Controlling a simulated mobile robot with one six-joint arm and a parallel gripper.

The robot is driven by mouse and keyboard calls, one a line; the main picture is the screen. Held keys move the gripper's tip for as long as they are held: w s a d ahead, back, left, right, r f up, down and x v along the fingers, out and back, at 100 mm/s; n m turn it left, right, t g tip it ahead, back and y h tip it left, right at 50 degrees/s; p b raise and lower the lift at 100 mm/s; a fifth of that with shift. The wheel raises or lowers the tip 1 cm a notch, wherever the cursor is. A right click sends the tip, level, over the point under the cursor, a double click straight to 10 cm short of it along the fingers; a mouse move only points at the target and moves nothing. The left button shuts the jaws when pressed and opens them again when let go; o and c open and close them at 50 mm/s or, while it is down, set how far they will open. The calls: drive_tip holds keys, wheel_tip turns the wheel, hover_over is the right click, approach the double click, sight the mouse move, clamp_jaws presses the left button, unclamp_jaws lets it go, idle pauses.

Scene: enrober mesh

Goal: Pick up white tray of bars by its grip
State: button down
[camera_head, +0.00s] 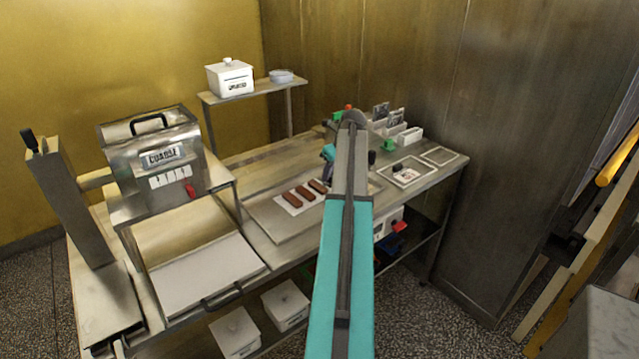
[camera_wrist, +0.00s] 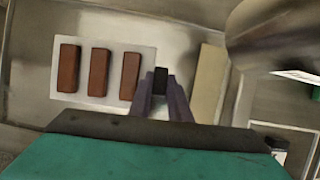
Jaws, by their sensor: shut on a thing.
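The white tray (camera_head: 282,201) lies over a flat metal plate on the steel bench and carries three brown bars (camera_head: 305,193) in a row. In the wrist view the white tray (camera_wrist: 147,58) and the bars (camera_wrist: 99,72) fill the left half. A small black grip (camera_wrist: 160,78) stands at the tray's right edge. My gripper (camera_wrist: 161,88) has its purple fingers shut on this grip, one on each side. In the head view my arm partly hides the gripper (camera_head: 328,180) and the grip. I cannot tell whether the tray is clear of the plate.
A metal machine (camera_head: 160,155) with a label and red lever stands left of the tray. A framed white tray (camera_head: 405,172) with a black knob lies to the right. White lidded boxes (camera_head: 285,305) sit below the bench. A metal wall (camera_head: 500,150) closes the right side.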

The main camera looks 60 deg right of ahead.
drive_tip(key=shift+r, duration=0.1)
drive_tip(key=shift+r+b, duration=0.6)
drive_tip(key=shift+r, duration=1.05)
drive_tip(key=s+a+r+b, duration=0.1)
drive_tip(key=s+a+b, duration=0.1)
drive_tip(key=s+a, duration=0.8)
drive_tip(key=shift+s+a+r+b, duration=0.3)
drive_tip(key=shift+s+a+b, duration=0.05)
drive_tip(key=shift+a, duration=0.6)
